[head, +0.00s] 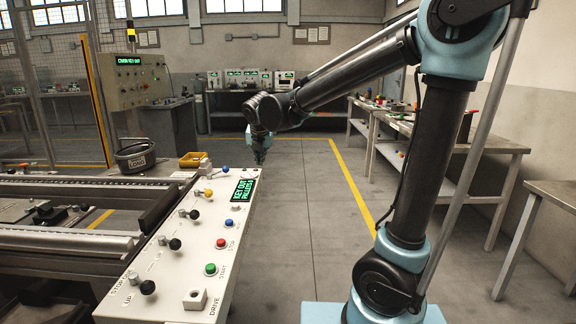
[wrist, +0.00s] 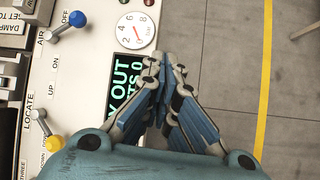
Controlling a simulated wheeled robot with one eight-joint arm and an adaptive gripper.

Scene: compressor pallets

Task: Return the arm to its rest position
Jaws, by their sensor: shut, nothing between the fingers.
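My gripper (head: 260,157) hangs at the end of my extended arm, over the far end of the control panel (head: 165,270) in the head view. In the wrist view my gripper (wrist: 163,62) has its fingertips together with nothing between them. It overlaps the green-lettered display (wrist: 124,85) and sits just below the dial gauge (wrist: 136,30) in that picture. The display (head: 244,189) also shows in the head view, reading "KEY OUT". I cannot tell the exact height of my fingertips above the panel.
Levers with a blue knob (wrist: 77,18) and a yellow knob (wrist: 39,114) stand up from the panel near my gripper. A conveyor frame (head: 70,240) lies left. Workbenches (head: 460,140) stand right. The grey floor (head: 310,230) between is clear.

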